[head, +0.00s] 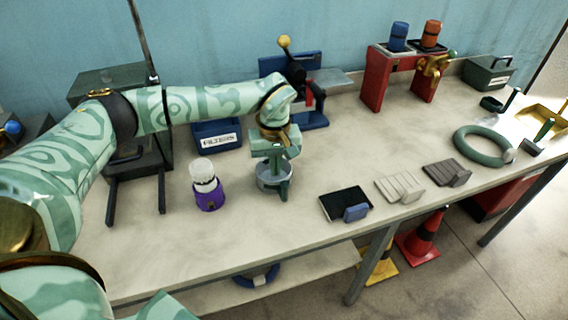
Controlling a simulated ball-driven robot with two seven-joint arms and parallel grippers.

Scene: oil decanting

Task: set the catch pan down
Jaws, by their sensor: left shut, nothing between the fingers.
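My left gripper (270,172) is over the middle of the bench, pointing down, with its fingers shut and empty. A small grey metal round vessel (267,184) stands on the bench right at the fingers, partly hidden by them. I cannot tell whether they touch it. A shallow yellow pan (540,111), cut off by the right picture edge, may be the catch pan. It rests on the far right of the bench, well away from my left gripper. My right gripper is not in view.
A purple bottle with a white top (208,190) stands left of the gripper. A black pad (343,203) and grey blocks (400,187) line the front edge. A red stand (374,80) holds blue and orange canisters. A green ring (467,150) lies right. Bench is clear at centre right.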

